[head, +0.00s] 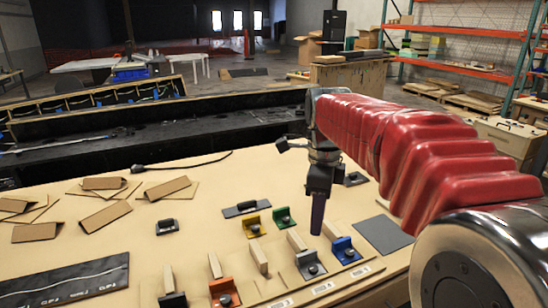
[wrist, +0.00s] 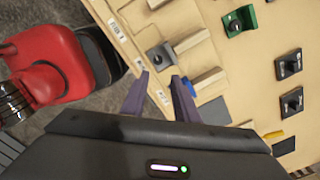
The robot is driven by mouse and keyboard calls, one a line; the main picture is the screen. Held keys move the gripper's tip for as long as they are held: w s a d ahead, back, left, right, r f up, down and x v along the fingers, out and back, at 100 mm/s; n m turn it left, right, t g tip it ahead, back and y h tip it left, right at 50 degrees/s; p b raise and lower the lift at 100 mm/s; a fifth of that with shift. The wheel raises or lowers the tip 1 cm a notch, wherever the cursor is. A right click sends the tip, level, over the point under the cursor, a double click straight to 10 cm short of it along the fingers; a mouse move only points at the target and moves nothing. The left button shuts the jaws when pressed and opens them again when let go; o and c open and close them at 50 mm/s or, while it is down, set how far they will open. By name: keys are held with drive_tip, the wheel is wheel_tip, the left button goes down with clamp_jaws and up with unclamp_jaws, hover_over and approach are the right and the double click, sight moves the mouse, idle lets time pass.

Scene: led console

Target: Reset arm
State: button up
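My gripper (head: 318,215) hangs fingers-down above the wooden console top (head: 200,200) in the head view. In the wrist view its two purple fingers (wrist: 160,84) stand apart with nothing seen between them. Below and around it are angled brackets with dark knobs: a blue one (head: 345,251), a grey one (head: 309,264), an orange one (head: 223,291) and a black one (head: 172,299) along the front. A yellow one (head: 253,225) and a green one (head: 283,217) sit behind. The wrist view also shows the grey bracket (wrist: 160,56) and the green one (wrist: 236,22).
Loose brown blocks (head: 104,215) and thin boards lie on the left. A dark panel (head: 65,283) lies at the front left, and a grey plate (head: 384,234) on the right. A black cable (head: 180,165) runs along the back. Orange shelving (head: 465,70) stands far behind.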

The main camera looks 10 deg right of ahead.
drive_tip(key=s+f+n+t, duration=0.2)
drive_tip(key=s+f+n, duration=0.1)
drive_tip(key=s+n, duration=0.7)
drive_tip(key=s+f+n+t, duration=0.3)
drive_tip(key=s+n, duration=0.7)
drive_tip(key=n, duration=0.2)
drive_tip(key=shift+d, duration=0.2)
